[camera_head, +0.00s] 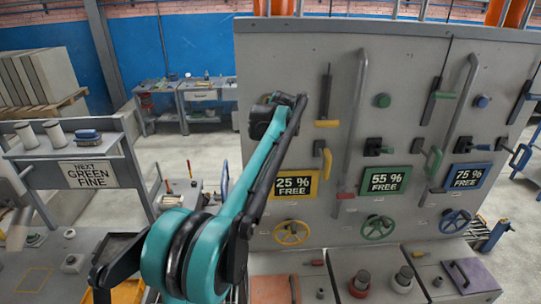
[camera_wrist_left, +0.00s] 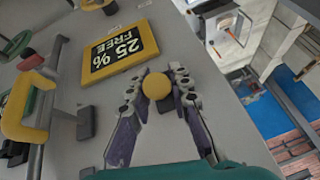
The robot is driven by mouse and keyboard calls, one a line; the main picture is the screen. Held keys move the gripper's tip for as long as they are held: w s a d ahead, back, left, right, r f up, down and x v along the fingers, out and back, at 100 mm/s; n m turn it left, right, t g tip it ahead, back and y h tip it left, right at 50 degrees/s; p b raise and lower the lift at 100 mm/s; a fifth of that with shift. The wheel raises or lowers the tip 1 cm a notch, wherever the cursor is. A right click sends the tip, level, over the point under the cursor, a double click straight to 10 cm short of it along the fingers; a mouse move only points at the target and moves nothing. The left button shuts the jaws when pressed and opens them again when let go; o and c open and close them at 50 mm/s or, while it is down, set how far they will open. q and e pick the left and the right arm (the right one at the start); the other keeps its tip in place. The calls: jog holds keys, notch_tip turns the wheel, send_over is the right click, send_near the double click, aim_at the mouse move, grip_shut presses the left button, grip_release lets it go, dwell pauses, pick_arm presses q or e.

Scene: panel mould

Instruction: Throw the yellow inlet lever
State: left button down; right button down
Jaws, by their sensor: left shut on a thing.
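My left gripper (camera_head: 272,108) is at the upper left of the grey panel. In the left wrist view its fingers (camera_wrist_left: 157,79) are shut on a round yellow knob (camera_wrist_left: 156,87). My arm hides this knob in the head view. I cannot tell which is the inlet lever. My right gripper is not in view.
The 25 % FREE sign (camera_head: 296,184) and a yellow wheel (camera_head: 292,232) are lower on the panel. A grey pipe (camera_head: 352,120) runs vertically right of the yellow levers. Green and blue controls are farther right.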

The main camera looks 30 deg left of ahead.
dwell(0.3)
pick_arm(q)
jog(key=c, duration=1.4)
grip_release()
jog(key=shift+w, duration=0.1)
jog(key=shift+o, duration=0.2)
jog(key=v, duration=1.2)
jog(key=s+d+f+m+t+h+b, duration=0.1)
jog(key=s+d+f+b, duration=0.4)
jog(key=f, duration=1.7)
jog(key=s+d+f+m+t+h+b, duration=0.1)
jog(key=s+d+f+b, duration=0.5)
jog(key=s+f+b, duration=0.7)
jog(key=s+d+f+m+h+b, duration=0.2)
jog(key=s+d+f+b, duration=0.3)
jog(key=f+b, duration=1.9)
jog(key=s+f, duration=0.5)
jog(key=f, duration=0.4)
jog(key=shift+d+m+t, duration=0.25)
jog(key=shift+m+t, duration=0.05)
jog(key=shift+t, duration=0.1)
